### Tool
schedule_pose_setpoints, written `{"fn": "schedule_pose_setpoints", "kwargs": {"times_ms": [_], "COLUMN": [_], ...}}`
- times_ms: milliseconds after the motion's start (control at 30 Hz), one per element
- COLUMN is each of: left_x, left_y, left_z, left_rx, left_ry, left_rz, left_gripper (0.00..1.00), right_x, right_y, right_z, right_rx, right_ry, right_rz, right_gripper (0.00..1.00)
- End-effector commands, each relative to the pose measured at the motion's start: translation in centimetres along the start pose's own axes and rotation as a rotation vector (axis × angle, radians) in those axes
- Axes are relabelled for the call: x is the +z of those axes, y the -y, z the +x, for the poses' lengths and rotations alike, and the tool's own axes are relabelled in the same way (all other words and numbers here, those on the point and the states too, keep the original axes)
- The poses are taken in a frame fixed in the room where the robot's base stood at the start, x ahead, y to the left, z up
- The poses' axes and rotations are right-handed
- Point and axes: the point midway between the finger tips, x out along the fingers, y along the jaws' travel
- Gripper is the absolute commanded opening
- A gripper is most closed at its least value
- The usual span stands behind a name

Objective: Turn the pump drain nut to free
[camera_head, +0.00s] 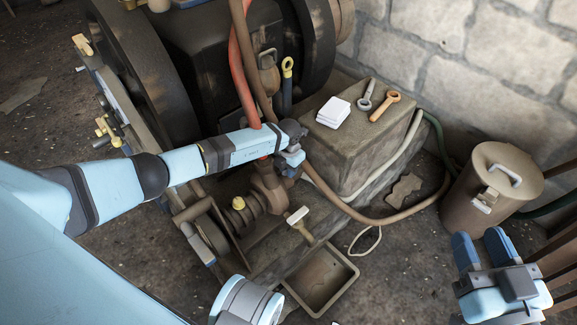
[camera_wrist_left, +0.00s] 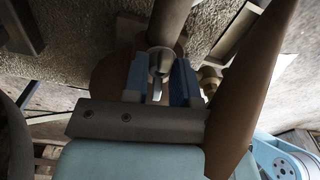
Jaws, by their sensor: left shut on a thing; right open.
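My left gripper (camera_head: 290,166) is low beside the red hose, over the brown pump (camera_head: 268,190). In the left wrist view the gripper (camera_wrist_left: 159,84) is shut on a small grey metal part (camera_wrist_left: 158,66) at the end of a grey pipe. This part looks like the pump drain nut, but the arm hides it in the head view. A brass-coloured fitting (camera_head: 238,203) sits on the pump's left side, apart from the gripper. My right gripper (camera_head: 482,252) is open and empty at the lower right, in front of the lidded bucket.
A stone block (camera_head: 345,160) carries white cloths (camera_head: 333,112), a grey wrench (camera_head: 366,98) and an orange wrench (camera_head: 386,105). An empty tray (camera_head: 350,262) lies on the floor near a pale-headed tool (camera_head: 298,217). The lidded bucket (camera_head: 480,200) stands right. Hoses cross the middle.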

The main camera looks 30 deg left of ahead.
Motion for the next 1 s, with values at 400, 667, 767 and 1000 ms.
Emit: {"fn": "schedule_pose_setpoints", "kwargs": {"times_ms": [400, 667, 767, 1000], "left_x": [0.0, 0.0, -0.1, -0.1], "left_y": [0.0, 0.0, 0.0, 0.0], "left_z": [-0.5, -0.5, -0.5, -0.4], "left_rx": [0.001, 0.0, 0.002, 0.001], "left_ry": [-0.001, -0.001, -0.002, -0.002], "left_rz": [-0.367, -0.615, -0.709, -0.938], "left_gripper": [0.01, 0.01, 0.01, 0.01], "right_x": [-0.8, -2.5, -3.8, -6.7], "right_y": [1.9, 2.3, 2.1, 1.7], "right_z": [-0.9, -1.1, -1.1, -1.3], "right_rx": [-0.008, 0.016, 0.026, 0.047], "right_ry": [0.117, 0.069, 0.026, -0.07], "right_rz": [0.234, 0.287, 0.283, 0.274], "right_gripper": [0.43, 0.43, 0.43, 0.43]}}
